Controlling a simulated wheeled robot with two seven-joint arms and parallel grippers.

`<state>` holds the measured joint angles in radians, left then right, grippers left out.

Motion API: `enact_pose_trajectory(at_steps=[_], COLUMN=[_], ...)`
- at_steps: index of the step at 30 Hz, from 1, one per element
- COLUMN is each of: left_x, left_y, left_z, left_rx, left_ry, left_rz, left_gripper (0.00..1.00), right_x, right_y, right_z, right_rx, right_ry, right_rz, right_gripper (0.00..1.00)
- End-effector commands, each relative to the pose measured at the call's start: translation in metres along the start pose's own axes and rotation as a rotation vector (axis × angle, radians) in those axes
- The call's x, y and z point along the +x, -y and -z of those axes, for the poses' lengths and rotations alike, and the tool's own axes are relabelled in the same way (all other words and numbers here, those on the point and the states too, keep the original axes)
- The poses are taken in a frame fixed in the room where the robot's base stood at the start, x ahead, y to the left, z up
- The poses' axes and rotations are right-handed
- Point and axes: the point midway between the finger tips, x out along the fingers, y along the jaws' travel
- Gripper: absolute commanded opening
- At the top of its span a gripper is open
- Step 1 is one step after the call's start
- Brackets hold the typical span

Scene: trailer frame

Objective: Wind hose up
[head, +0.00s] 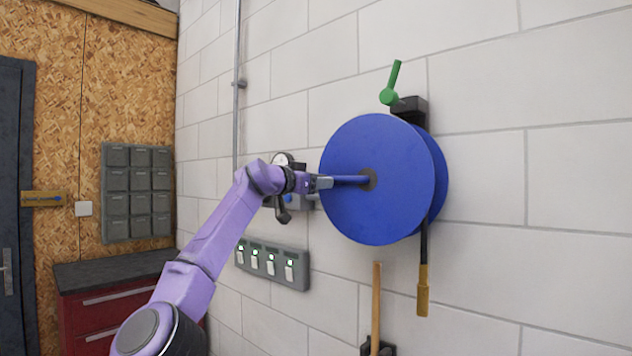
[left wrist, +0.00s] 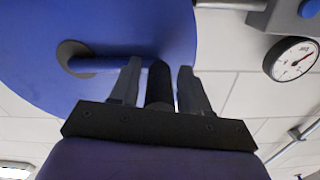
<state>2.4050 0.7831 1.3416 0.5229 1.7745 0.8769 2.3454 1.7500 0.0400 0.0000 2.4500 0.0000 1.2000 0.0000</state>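A blue hose reel (head: 375,205) is mounted on the block wall, with a blue crank arm (head: 345,180) running left from its dark hub. Its dark crank handle (left wrist: 159,85) shows in the left wrist view. My left gripper (head: 322,183) is at the outer end of the crank, with one finger on each side of the handle. Narrow gaps seem to show, so I cannot tell whether the fingers press on it. A dark hose end with a brass-coloured nozzle (head: 423,290) hangs below the reel. A green lever (head: 391,85) stands above it. My right gripper is not in view.
A round gauge (left wrist: 291,59) and grey fitting are on the wall close to my left gripper. A switch panel (head: 272,263) sits below. A wooden handle (head: 376,305) stands under the reel. A red cabinet (head: 100,310) is at left. The wall right of the reel is clear.

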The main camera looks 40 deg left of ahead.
Motion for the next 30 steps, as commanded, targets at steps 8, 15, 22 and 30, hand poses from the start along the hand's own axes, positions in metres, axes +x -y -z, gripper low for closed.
enact_pose_trajectory(at_steps=[8, 15, 22, 30], left_x=[-0.001, -0.033, -0.086, -0.106], left_y=[0.0, -0.001, -0.001, 0.001], left_z=[0.001, -0.008, -0.006, -0.001], left_rx=[-0.002, -0.001, -0.001, -0.002], left_ry=[-0.003, -0.008, -0.006, -0.001], left_rz=[0.0, 0.002, 0.001, 0.001], left_gripper=[0.54, 0.54, 0.54, 0.54], right_x=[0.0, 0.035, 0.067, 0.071], right_y=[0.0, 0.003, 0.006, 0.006], right_z=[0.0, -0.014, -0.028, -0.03], right_rx=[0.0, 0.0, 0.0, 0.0], right_ry=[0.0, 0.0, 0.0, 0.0], right_rz=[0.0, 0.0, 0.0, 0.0], right_gripper=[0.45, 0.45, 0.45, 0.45])
